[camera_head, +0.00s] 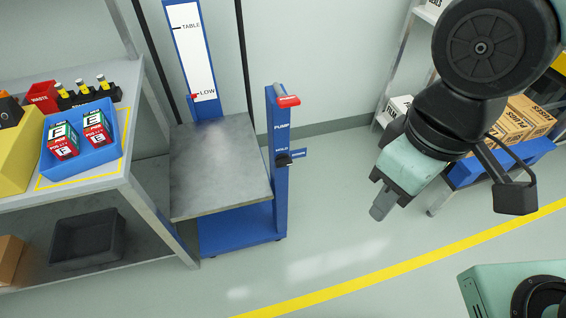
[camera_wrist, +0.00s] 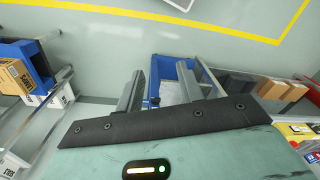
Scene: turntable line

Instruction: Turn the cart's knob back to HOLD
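The blue cart (camera_head: 240,224) has a bare grey platform (camera_head: 220,165) and stands beside the workbench. Its right post (camera_head: 281,195) carries a red pump handle (camera_head: 288,101) on top and a black knob (camera_head: 284,159) just under the HOLD label. The knob is too small to tell which way it points. A red marker sits by LOW on the white scale (camera_head: 190,50). My gripper (camera_head: 380,207) hangs right of the post, well apart from the knob. In the wrist view its two fingers (camera_wrist: 158,95) are apart and empty, with part of the blue cart (camera_wrist: 165,66) beyond them.
The workbench (camera_head: 133,190) at left holds a blue tray (camera_head: 82,163) with red-and-green boxes, a red waste bin and a yellow item. A blue stand (camera_head: 520,160) with cartons is at right. The floor between cart and stand is clear, crossed by a yellow line (camera_head: 400,266).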

